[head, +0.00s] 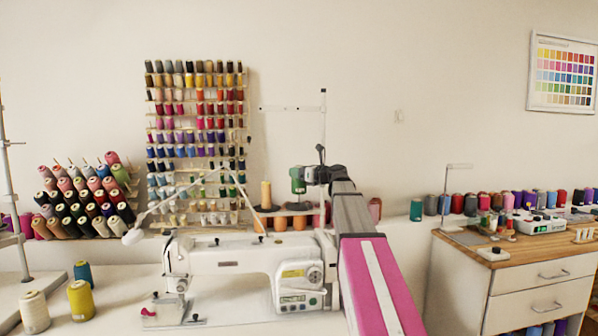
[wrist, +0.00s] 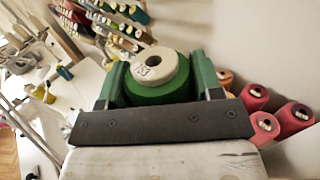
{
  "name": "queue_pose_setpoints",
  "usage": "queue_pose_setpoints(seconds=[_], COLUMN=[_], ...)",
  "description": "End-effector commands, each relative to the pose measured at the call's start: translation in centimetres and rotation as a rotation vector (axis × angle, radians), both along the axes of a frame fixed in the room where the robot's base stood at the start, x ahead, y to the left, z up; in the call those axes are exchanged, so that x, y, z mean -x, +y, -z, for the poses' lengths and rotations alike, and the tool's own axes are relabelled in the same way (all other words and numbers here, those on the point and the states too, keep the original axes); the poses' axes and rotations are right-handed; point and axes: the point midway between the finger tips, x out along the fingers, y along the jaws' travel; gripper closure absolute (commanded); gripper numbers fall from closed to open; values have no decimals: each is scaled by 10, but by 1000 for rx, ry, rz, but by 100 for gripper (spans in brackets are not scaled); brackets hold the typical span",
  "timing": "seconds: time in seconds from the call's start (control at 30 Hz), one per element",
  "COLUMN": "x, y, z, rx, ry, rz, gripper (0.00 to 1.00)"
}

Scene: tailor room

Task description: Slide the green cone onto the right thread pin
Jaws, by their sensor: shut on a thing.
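The green cone (head: 298,179) is in my gripper (head: 309,176), held up in the air behind the sewing machine. In the wrist view the green cone (wrist: 150,95), with its cream end and a printed mark, sits between the two green fingers of my gripper (wrist: 157,82). A thread stand with a tall pole (head: 323,112) and crossbar rises behind the machine. A tan cone (head: 266,194) stands upright to the left of the green cone. I cannot make out the right thread pin; it may be hidden behind my gripper or the cone.
The white sewing machine (head: 240,265) stands in front of the cone. Racks of thread spools (head: 198,150) are on the wall to the left. Several pink and orange cones (wrist: 265,125) are close by in the wrist view. A wooden-topped cabinet (head: 480,250) is at right.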

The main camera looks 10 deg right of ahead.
Motion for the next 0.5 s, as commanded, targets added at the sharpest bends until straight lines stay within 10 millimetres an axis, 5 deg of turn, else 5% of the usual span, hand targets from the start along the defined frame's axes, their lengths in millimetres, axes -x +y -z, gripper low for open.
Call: queue_pose_setpoints(seconds=[0.5], x=[0], y=[0], z=[15], rx=[-1], ry=[0], rz=[0], gripper=[68])
